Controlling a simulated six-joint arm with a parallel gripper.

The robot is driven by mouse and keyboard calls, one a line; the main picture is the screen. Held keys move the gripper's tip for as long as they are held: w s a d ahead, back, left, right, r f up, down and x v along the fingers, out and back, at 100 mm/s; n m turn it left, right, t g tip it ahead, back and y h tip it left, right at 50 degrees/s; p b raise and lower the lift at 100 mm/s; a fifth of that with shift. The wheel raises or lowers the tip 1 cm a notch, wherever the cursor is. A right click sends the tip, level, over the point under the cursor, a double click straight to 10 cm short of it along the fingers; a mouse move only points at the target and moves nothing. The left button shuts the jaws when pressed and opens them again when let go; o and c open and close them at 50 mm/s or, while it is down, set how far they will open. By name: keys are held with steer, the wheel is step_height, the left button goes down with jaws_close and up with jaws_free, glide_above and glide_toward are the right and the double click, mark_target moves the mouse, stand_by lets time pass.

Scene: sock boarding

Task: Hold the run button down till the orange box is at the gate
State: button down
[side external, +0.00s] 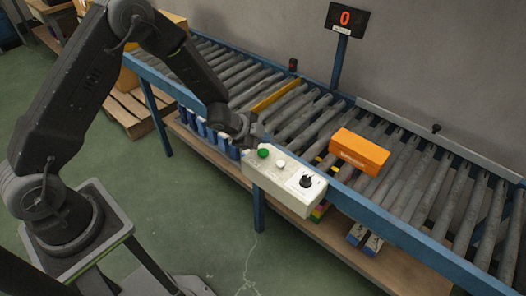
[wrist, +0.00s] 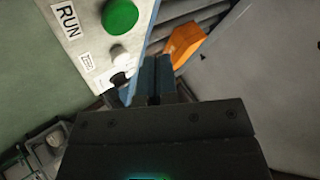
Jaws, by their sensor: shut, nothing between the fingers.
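The orange box (side external: 360,150) lies on the roller conveyor, right of the control box; it also shows in the wrist view (wrist: 185,42). A yellow bar (side external: 272,95) crosses the rollers further left, apart from the box; I cannot tell if it is the gate. The green run button (side external: 264,153) is on the pale control box (side external: 285,179) at the conveyor's near edge. In the wrist view the button (wrist: 121,15) is beside a RUN label. My gripper (side external: 249,141) is shut and empty, close to the button. In the wrist view its fingertips (wrist: 155,70) appear apart from the button.
A white button (side external: 280,166) and a black knob (side external: 306,181) are on the same control box. A display (side external: 346,18) on a post reads 0. Blue rails (side external: 420,235) edge the conveyor. Blue items (side external: 205,130) stand on the shelf below.

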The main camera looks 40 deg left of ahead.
mark_target(263, 153)
steer(key=shift+f, duration=1.15)
steer(key=shift+f, duration=0.1)
stand_by(1.2)
steer(key=shift+f, duration=0.3)
